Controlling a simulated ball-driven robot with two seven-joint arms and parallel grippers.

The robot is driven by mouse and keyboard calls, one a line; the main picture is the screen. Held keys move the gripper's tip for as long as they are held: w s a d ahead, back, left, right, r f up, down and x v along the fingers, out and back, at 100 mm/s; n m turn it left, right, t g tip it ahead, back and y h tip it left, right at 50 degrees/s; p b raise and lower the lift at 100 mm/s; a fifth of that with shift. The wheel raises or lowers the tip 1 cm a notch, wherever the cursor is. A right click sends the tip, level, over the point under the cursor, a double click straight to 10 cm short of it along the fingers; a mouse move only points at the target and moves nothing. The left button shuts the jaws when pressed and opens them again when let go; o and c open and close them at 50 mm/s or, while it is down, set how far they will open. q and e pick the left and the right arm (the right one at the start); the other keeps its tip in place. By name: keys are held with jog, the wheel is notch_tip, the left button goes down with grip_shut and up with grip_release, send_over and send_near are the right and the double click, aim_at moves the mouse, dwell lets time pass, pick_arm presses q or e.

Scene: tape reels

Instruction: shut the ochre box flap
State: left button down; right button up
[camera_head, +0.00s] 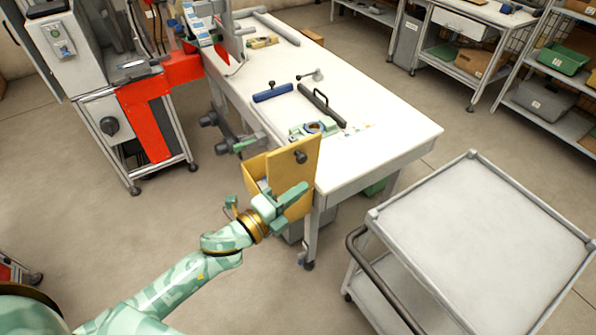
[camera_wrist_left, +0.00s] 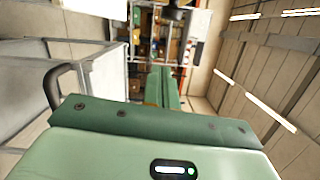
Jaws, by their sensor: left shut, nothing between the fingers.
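The ochre box (camera_head: 254,171) hangs at the near left end of the white workbench. Its ochre flap (camera_head: 306,167) stands open as an upright panel with a dark round knob (camera_head: 300,157) on it. My left gripper (camera_head: 294,195) is in front of the lower part of the flap and hides some of it. Whether it touches the flap cannot be told. Its pale green fingers are together and empty; they also show in the left wrist view (camera_wrist_left: 163,88). The box's inside is mostly hidden. My right gripper is not in view.
The white workbench (camera_head: 385,125) carries a blue bar (camera_head: 272,92), a black-handled tool (camera_head: 322,105) and a green fixture (camera_head: 312,130). A grey cart (camera_head: 480,235) stands close on the right. A machine with a red frame (camera_head: 150,115) stands at left. Floor left of the box is clear.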

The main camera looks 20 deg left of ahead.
pick_arm(q)
jog(key=w, duration=0.1)
jog(key=w+a, duration=0.1)
jog(key=w, duration=0.3)
jog(key=shift+w+a+r, duration=0.15)
jog(key=shift+a+r, duration=0.1)
jog(key=shift+a, duration=0.15)
